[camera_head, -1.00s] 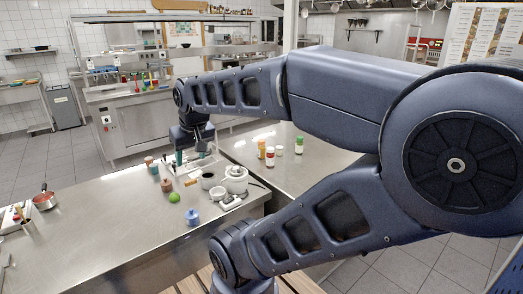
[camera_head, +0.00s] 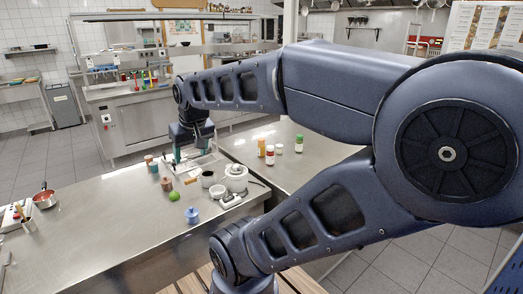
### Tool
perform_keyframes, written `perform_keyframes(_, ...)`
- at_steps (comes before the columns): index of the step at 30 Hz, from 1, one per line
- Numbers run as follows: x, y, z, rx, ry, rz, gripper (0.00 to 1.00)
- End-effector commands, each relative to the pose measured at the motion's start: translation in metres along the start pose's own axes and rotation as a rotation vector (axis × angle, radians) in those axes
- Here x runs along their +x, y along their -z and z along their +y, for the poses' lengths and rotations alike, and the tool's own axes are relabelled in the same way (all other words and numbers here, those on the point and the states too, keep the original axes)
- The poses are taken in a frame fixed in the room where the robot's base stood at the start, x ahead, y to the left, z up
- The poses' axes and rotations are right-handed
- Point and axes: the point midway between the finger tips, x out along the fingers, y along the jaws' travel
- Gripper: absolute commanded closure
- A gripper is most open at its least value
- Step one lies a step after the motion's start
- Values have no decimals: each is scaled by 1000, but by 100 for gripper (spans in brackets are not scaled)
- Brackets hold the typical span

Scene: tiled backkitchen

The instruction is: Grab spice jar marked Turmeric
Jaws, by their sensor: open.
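Several small jars stand together on the right-hand steel counter: an orange one (camera_head: 261,147), a red-and-white one (camera_head: 270,156), a short pale one (camera_head: 279,148) and one with a green cap (camera_head: 299,144). Their labels are too small to read, so I cannot tell which is marked Turmeric. My gripper (camera_head: 190,154) points down over the far part of the left counter, left of these jars and apart from them. It is open. Its fingertips are small and hard to make out against a tray behind them.
Near my gripper are a brown jar (camera_head: 166,184), a green lime (camera_head: 174,196), a blue pot (camera_head: 192,215), a dark-topped cup (camera_head: 208,179) and a white pot (camera_head: 236,178). A red pan (camera_head: 43,197) sits far left. The left counter's middle (camera_head: 110,220) is clear.

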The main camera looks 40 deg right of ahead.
Motion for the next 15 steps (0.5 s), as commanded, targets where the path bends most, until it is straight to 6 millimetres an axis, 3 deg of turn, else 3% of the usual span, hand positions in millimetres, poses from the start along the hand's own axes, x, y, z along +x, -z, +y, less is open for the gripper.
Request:
perform_keyframes(8, 13, 59, 32, 114, -17, -6, 37)
perform_keyframes(15, 34, 116, 77, 235, -44, -7, 37)
